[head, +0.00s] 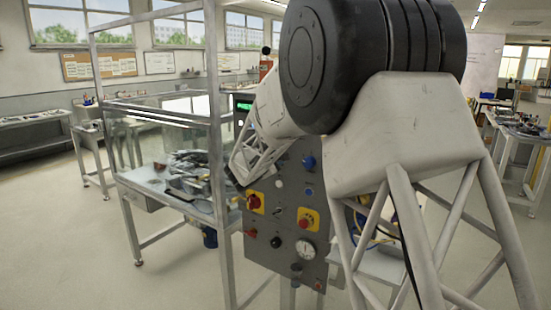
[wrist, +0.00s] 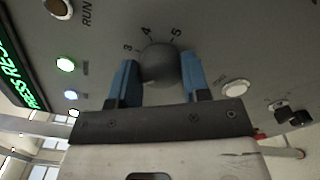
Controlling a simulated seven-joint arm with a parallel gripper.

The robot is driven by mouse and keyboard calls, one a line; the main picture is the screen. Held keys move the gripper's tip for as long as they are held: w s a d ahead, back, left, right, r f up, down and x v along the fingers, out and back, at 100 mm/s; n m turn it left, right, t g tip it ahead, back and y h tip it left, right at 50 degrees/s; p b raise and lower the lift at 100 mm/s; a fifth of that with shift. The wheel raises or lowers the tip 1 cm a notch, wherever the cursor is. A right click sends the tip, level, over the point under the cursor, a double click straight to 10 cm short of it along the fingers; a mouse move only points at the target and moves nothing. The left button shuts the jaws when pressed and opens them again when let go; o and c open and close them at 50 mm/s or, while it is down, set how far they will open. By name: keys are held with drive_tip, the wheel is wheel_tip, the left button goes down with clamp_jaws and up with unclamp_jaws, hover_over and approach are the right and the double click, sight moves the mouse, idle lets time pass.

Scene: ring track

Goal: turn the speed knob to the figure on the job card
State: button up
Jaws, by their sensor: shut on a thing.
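The speed knob (wrist: 160,64) is a round dark grey knob on the grey control panel (head: 275,195), with the figures 3, 4 and 5 showing around it in the wrist view. My gripper (wrist: 158,82) has its two blue fingers on either side of the knob, shut on it. The knob's pointer mark cannot be made out. In the head view my arm hides the knob and the fingers. No job card can be made out in either view.
The panel carries a green-lit display (wrist: 22,70), lit buttons (wrist: 66,64), red-and-yellow switches (head: 308,219) and a round gauge (head: 305,250). A metal-framed bench (head: 135,185) with parts on it stands left of the panel. Open floor lies at the far left.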

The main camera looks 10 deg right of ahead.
drive_tip(key=shift+m, duration=0.4)
drive_tip(key=o, duration=0.9)
drive_tip(key=shift+s+a, duration=0.1)
drive_tip(key=shift+v, duration=3.8)
